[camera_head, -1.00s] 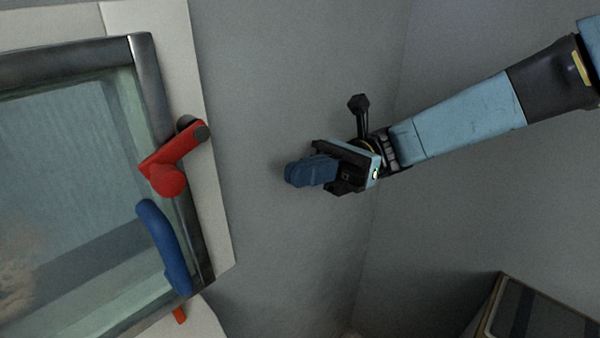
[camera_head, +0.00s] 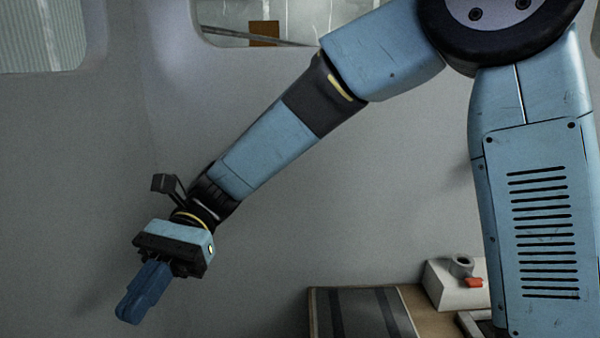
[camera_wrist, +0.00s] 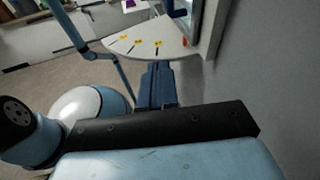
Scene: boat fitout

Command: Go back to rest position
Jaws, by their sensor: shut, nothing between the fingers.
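My gripper (camera_head: 140,295) is in the lower left of the head view, at the end of my blue arm. Its blue fingers are together with nothing between them, and they point down and to the left. It hangs in free air in front of the grey wall. In the wrist view my gripper (camera_wrist: 158,72) shows its shut fingers, pointing toward a pale rounded table.
A grey wall (camera_wrist: 260,75) stands close on the right. In the head view, a dark-striped panel (camera_head: 360,312) and a white block with a red part (camera_head: 440,285) sit low down.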

